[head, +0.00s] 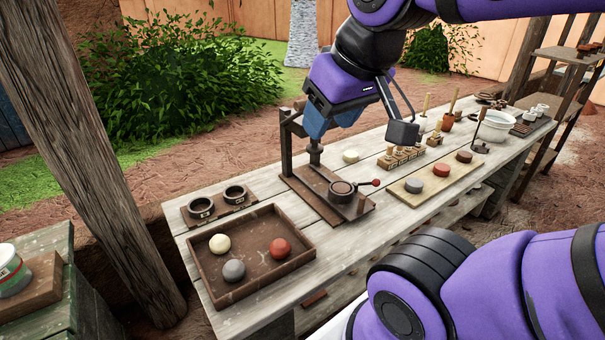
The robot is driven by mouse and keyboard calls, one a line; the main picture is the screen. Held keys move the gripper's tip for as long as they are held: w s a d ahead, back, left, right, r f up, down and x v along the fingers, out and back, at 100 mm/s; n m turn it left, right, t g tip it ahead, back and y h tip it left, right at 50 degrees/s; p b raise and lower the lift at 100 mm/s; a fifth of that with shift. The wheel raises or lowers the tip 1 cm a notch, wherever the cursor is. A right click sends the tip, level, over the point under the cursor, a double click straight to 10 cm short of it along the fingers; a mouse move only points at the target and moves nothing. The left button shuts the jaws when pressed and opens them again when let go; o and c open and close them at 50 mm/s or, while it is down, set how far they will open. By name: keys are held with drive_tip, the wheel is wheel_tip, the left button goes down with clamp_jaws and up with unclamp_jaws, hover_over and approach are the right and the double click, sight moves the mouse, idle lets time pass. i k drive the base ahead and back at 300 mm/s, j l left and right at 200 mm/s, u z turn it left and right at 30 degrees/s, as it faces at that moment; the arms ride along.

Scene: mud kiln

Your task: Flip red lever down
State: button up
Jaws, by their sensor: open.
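The red lever (375,182) is a short dark rod with a red ball knob. It sticks out to the right from a small round dark pot-like part (342,191) on a wooden press stand (310,187) on the workbench. The rod looks roughly level, with a slight rise toward the knob. My gripper (358,137) is open and empty, above and behind the press. Its fingers are spread, one close to the press post and one to the right of the lever. It appears to be apart from the lever.
A brown tray (216,291) with three balls and a board with two dark cups (252,200) are at the left. Small stamps (402,158), a board with three clay discs (412,193) and a white bowl (494,125) stand at the right. Bench space (375,225) before the press is clear.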

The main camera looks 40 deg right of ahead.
sight(376, 183)
drive_tip(key=z, duration=0.35)
drive_tip(key=l+z, duration=0.15)
drive_tip(key=z, duration=0.25)
drive_tip(key=l+z, duration=0.1)
drive_tip(key=z, duration=0.25)
drive_tip(key=k, duration=0.05)
